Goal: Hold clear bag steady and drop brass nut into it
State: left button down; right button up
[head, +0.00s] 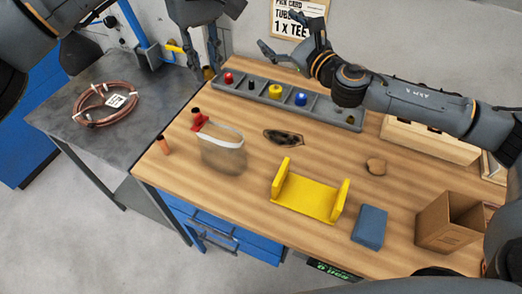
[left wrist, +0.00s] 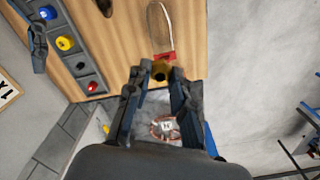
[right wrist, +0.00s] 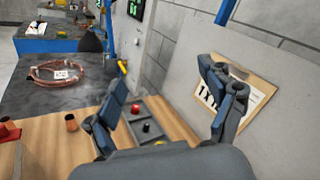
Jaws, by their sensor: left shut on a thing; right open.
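The clear bag (head: 222,155) stands on the wooden bench with its pale rim upward, and a red clip (head: 200,122) is at its left back edge. The bag also shows beyond my left fingertips in the left wrist view (left wrist: 158,28). My left gripper (head: 207,66) is shut on the brass nut (head: 208,73), held above the back of the bench, behind the bag. The nut also shows between the fingertips in the left wrist view (left wrist: 160,69). My right gripper (head: 282,36) is open and empty, raised near the wall sign, away from the bag.
A grey bin strip (head: 318,105) with coloured parts lies along the bench back. A yellow bracket (head: 308,203), blue block (head: 369,226), cardboard box (head: 440,226) and dark pouch (head: 283,137) are to the bag's right. A copper piece (head: 163,145) stands left. Coiled copper tube (head: 97,108) lies on the grey table.

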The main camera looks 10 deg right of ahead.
jog(key=s+n, duration=0.1)
jog(key=s, duration=0.2)
jog(key=g+y, duration=0.4)
jog(key=g, duration=0.5)
send_near(223, 148)
jog(key=w+f, duration=0.1)
jog(key=w+d+f, duration=0.1)
jog(key=f, duration=0.1)
jog(key=shift+a+f, duration=0.15)
jog(key=shift+a, duration=0.05)
jog(key=x, duration=1.1)
jog(key=shift+w+a, duration=0.1)
jog(key=shift+w, duration=0.2)
